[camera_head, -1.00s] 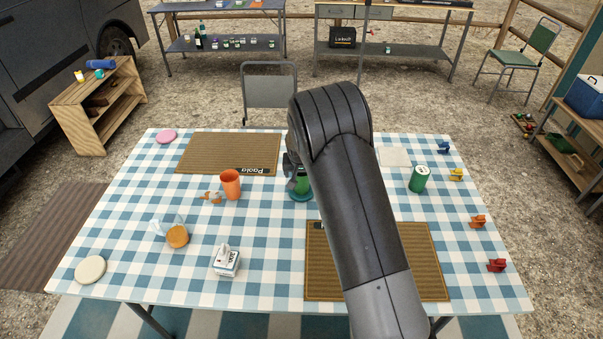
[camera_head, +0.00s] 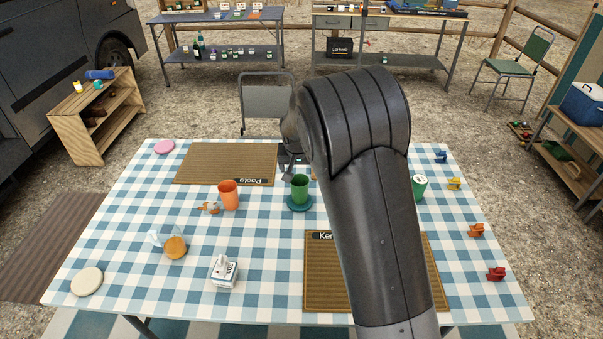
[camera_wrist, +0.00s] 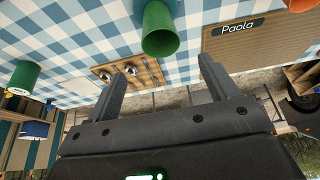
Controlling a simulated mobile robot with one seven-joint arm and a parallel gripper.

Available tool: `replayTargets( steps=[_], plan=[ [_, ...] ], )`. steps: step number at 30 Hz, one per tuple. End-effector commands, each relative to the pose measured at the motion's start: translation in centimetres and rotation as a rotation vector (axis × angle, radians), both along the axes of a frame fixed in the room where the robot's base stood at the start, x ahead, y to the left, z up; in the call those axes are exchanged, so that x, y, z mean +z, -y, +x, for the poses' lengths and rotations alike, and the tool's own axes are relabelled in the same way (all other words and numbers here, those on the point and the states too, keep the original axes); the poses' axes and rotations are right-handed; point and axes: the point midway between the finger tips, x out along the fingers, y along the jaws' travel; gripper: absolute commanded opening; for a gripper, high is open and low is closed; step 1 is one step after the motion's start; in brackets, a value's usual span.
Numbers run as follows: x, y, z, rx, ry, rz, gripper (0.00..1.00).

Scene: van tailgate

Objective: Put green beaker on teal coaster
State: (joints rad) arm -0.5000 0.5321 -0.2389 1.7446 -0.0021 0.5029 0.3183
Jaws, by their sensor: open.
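The green beaker (camera_head: 300,187) stands upright on the teal coaster (camera_head: 299,205) in the head view, with the coaster's rim showing around its base. In the wrist view the green beaker (camera_wrist: 160,30) is at the top middle, and a bit of the teal coaster (camera_wrist: 138,10) shows beside it. My gripper (camera_head: 291,163) is behind the beaker in the head view, partly hidden by my arm. In the wrist view my gripper (camera_wrist: 162,72) has its fingers wide apart with nothing between them, and the beaker is clear of both fingers.
An orange beaker (camera_head: 228,195) stands left of the coaster. A green can (camera_head: 419,188) stands to the right, partly behind my arm. Placemats, a honey-coloured jar (camera_head: 175,246) and a tissue box (camera_head: 224,272) are also on the table. A chair (camera_head: 267,103) stands behind it.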

Motion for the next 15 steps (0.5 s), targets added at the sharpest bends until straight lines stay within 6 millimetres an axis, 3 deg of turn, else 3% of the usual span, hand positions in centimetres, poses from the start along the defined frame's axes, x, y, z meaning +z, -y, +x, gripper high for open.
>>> replayTargets(
  steps=[8, 11, 15],
  plan=[
    [1.0, 0.4, -0.5, -0.003, 0.001, 0.004, 0.79],
    [2.9, 1.5, -1.4, -0.007, 0.003, 0.016, 0.79],
    [7.1, 4.3, -4.2, -0.018, 0.007, 0.04, 0.79]
  ],
)
